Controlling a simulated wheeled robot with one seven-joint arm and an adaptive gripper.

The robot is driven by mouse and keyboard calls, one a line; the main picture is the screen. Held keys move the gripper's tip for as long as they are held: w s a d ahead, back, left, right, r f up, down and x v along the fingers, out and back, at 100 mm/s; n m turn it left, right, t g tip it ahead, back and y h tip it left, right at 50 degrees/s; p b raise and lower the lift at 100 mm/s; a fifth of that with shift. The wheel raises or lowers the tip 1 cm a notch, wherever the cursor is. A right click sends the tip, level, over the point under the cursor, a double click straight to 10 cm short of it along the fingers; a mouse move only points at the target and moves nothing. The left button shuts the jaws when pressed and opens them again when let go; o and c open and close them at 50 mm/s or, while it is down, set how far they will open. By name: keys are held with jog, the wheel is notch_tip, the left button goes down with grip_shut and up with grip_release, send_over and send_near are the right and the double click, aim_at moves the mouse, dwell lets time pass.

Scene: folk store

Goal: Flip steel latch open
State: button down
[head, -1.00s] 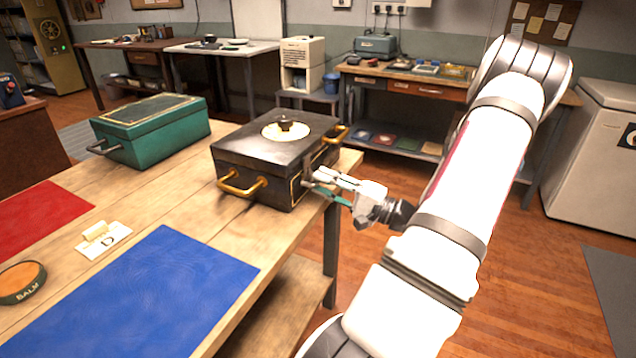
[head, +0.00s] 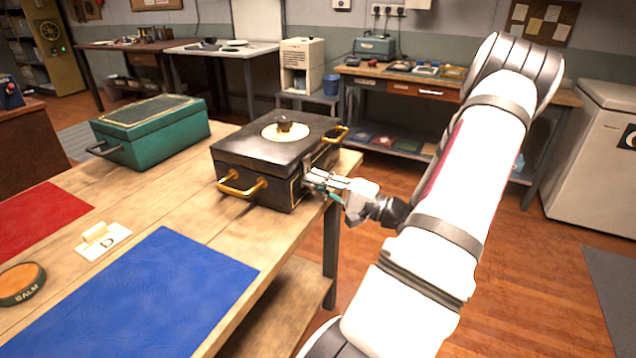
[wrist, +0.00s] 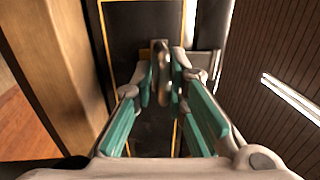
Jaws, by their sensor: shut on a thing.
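The black box (head: 265,160) with gold trim and brass handles sits at the right edge of the wooden table, lid down. My gripper (head: 312,181) is at the box's right-hand side. In the wrist view, the box's dark, gold-lined face (wrist: 143,25) is ahead, and my gripper (wrist: 163,78) is shut on the steel latch (wrist: 160,58), a narrow upright metal piece between the fingertips. The fingers hide part of the latch. In the head view, the latch is too small and covered to make out its angle.
A green box (head: 150,130) stands at the back left of the table (head: 150,213). Open floor lies to the right.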

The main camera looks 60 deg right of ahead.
jog(key=shift+s+r+g, duration=0.15)
jog(key=shift+r+g, duration=0.05)
jog(key=shift+g, duration=0.1)
jog(key=s+r+g+p, duration=0.1)
jog(key=r+g+p, duration=0.3)
jog(key=g+p, duration=0.4)
jog(key=s+r+g+h+p, duration=0.1)
jog(key=r+g+p, duration=0.3)
jog(key=g+p, duration=0.4)
jog(key=s+p, duration=0.1)
jog(key=p, duration=0.2)
jog(key=shift+w+g+p, duration=0.1)
jog(key=shift+g+p, duration=0.2)
jog(key=shift+p, duration=0.15)
jog(key=c, duration=1.7)
grip_release()
jog(key=shift+d, duration=0.1)
